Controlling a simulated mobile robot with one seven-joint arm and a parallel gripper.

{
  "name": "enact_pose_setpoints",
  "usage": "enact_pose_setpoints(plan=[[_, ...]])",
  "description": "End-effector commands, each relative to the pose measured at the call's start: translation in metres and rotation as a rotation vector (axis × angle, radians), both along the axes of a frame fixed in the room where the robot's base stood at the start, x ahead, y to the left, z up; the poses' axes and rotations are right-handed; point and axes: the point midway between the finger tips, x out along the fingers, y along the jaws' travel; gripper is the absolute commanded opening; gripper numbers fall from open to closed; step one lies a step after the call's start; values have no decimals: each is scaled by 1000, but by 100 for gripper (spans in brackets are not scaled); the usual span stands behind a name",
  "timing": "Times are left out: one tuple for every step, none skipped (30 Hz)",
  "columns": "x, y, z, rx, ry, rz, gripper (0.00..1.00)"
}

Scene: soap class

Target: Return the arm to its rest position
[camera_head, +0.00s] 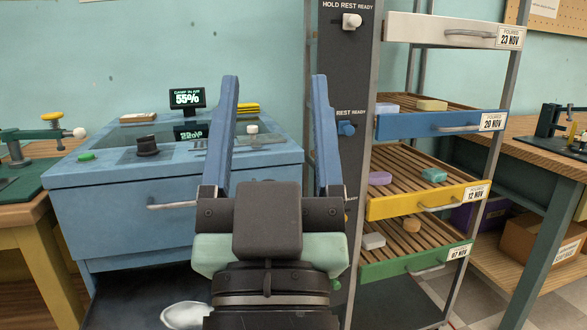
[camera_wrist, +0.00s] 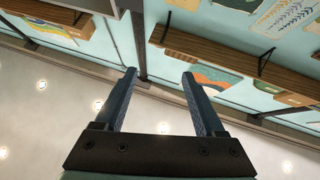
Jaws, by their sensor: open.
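My gripper (camera_head: 275,95) stands upright in front of my body in the head view, its two long blue fingers spread wide apart with nothing between them. In the wrist view my gripper (camera_wrist: 160,80) is also open and empty. That view faces the ceiling and the upper wall. In the head view the gripper overlaps the blue cabinet (camera_head: 120,215) and the dark post of the drying rack (camera_head: 338,190). How far the fingers are from either is hard to tell.
The rack on the right holds slatted trays, including a blue tray (camera_head: 440,125), a yellow tray (camera_head: 415,204) and a green tray (camera_head: 400,266), with soap bars. Workbenches stand at left and right. Wall shelves (camera_wrist: 215,50) show overhead.

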Motion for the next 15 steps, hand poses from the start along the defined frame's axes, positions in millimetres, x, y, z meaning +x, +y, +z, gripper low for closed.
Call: enact_pose_setpoints(plan=[[-11,-5,23,2,-42,-9,72],[-16,-7,33,2,-60,-12,72],[-24,-10,47,3,-84,-16,72],[-30,-12,57,3,-101,-21,72],[-36,-14,66,1,-118,-25,72],[-45,-17,78,0,-141,-30,72],[-43,-16,89,0,-133,-29,72],[-41,-15,96,0,-128,-27,72],[-41,-15,104,0,-126,-27,72],[-41,-15,110,0,-126,-27,72],[-40,-15,116,0,-126,-27,72],[-40,-15,126,1,-126,-27,72],[-40,-15,132,0,-125,-27,72],[-40,-15,140,0,-125,-27,72],[-40,-15,150,0,-125,-26,72]])
